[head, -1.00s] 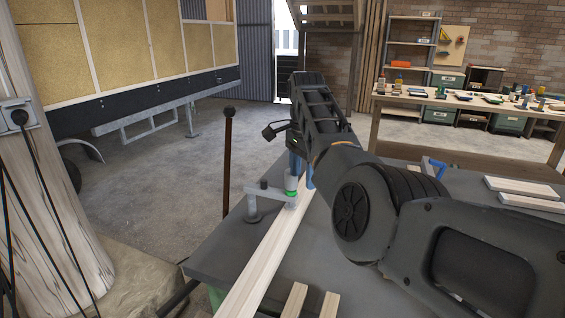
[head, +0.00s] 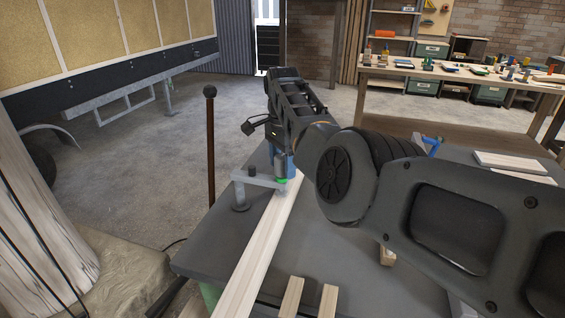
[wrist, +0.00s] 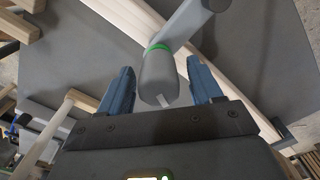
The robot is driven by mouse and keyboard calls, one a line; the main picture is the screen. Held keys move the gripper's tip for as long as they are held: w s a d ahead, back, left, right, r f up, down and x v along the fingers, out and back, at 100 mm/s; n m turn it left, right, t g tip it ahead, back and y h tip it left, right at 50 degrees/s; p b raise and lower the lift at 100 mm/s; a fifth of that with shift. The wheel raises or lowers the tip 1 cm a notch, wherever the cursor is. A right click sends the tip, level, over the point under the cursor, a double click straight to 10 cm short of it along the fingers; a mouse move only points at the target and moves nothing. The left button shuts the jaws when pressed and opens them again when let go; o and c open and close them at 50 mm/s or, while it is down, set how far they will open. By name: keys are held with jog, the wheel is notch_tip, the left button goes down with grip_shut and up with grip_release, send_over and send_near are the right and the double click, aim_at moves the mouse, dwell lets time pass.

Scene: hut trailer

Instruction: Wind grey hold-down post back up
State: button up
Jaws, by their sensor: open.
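The grey hold-down (head: 262,183) stands on the dark bench, its arm reaching over a long pale board (head: 262,240). Its grey post (wrist: 158,78) has a green band, which also shows in the head view (head: 282,181). A short pale pin sticks out at the post's near end in the wrist view. My gripper (wrist: 162,82) is open, with one blue finger on each side of the post. Gaps show between the post and both fingers in the wrist view. In the head view my gripper (head: 282,164) points down over the post, and my arm partly hides it.
The dark bench top (head: 215,240) has short wood strips (head: 290,297) at the front and pale boards (head: 512,162) at the right. A blue clamp (head: 433,146) is at the far edge.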

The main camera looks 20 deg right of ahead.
jog(key=shift+f, duration=0.2)
jog(key=shift+c, duration=0.2)
jog(key=c, duration=1)
